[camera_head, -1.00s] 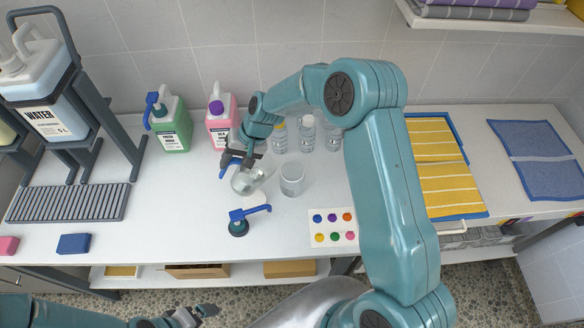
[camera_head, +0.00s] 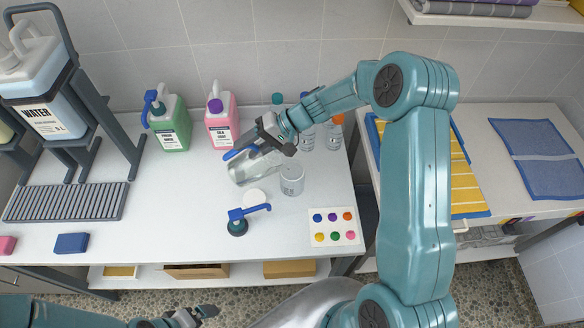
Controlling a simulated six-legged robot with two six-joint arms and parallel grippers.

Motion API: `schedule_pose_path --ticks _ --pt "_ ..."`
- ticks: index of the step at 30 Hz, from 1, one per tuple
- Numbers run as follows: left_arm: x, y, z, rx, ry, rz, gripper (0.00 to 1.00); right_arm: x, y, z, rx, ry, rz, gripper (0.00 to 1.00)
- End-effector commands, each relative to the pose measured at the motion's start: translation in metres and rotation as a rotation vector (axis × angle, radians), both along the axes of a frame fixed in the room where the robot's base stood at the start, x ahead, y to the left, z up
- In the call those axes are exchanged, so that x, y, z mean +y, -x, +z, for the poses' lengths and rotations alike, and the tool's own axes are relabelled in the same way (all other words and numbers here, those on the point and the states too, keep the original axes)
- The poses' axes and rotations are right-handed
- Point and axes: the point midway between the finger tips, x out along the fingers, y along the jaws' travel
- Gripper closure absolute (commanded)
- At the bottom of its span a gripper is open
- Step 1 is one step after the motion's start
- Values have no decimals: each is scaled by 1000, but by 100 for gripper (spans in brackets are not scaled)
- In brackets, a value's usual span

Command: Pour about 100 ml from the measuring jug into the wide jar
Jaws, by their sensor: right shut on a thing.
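The measuring jug (camera_head: 243,172) is clear with a blue rim or handle part (camera_head: 240,152). My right gripper (camera_head: 268,142) is shut on it, at its upper right side. The jug is left of the wide jar (camera_head: 292,181), a clear glass that stands upright on the white counter. The jug looks tilted; whether it touches the counter and how much liquid it holds cannot be told. No stream shows between jug and jar. My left gripper (camera_head: 200,314) is low at the bottom edge, away from both vessels; its jaw opening is unclear.
A white disc (camera_head: 254,196) and a blue-levered dispenser pump (camera_head: 238,222) are in front of the jug. Behind stand green (camera_head: 170,130) and pink (camera_head: 222,128) canisters and several capped bottles (camera_head: 307,138). A card of coloured dots (camera_head: 333,227) lies front right. The left counter is mostly clear.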

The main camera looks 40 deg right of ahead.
Motion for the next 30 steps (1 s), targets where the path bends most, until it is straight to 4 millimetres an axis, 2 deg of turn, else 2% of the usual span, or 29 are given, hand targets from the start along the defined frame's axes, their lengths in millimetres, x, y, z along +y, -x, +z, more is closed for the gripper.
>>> schedule_pose_path --ticks 30 --pt "0 0 -4 0 0 0 1 -15 7 13 -72 -157 0 100"
